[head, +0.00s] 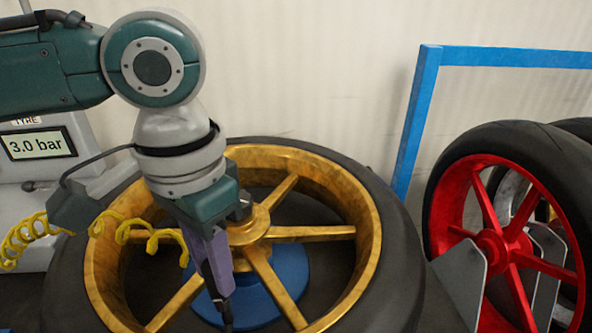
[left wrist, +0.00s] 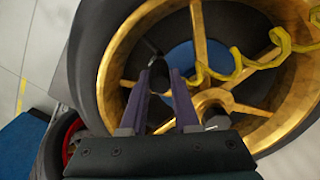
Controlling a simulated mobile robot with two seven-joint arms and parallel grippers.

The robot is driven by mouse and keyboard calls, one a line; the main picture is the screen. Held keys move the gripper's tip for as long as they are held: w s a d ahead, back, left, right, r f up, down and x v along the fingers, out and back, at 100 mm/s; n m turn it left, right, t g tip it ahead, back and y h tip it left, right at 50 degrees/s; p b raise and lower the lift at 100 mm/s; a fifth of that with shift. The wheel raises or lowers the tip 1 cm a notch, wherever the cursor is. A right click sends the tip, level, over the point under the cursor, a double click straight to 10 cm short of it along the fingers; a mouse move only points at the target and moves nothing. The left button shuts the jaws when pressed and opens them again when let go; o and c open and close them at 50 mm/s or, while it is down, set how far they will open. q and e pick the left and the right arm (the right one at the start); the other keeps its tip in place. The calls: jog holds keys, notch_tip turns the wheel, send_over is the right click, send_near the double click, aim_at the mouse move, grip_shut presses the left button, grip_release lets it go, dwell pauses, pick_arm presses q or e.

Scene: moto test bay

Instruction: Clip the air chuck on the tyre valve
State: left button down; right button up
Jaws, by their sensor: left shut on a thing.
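A black tyre (head: 392,262) on a gold spoked wheel (head: 366,205) lies flat on a blue round support (head: 288,268). My left gripper (head: 222,290) points down over the near part of the wheel, among the spokes. Its purple fingers are shut on a dark, slim piece, the air chuck (head: 227,318), which also shows between the fingertips in the left wrist view (left wrist: 159,72). A yellow coiled hose (head: 128,228) runs from the left to the gripper. I cannot make out the tyre valve. My right gripper is not in view.
A gauge display (head: 38,145) reading 3.0 bar stands at the left behind my arm. A blue frame (head: 416,110) and a red wheel (head: 462,200) with a black tyre, in grey metal holders, stand at the right.

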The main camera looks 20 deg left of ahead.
pick_arm(q)
jog(key=c, duration=0.6)
grip_release()
jog(key=shift+o, duration=0.4)
jog(key=o, duration=0.3)
jog(key=shift+o, duration=0.2)
jog(key=shift+r, duration=0.1)
notch_tip(320, 180, up, 7)
jog(key=p, duration=0.9)
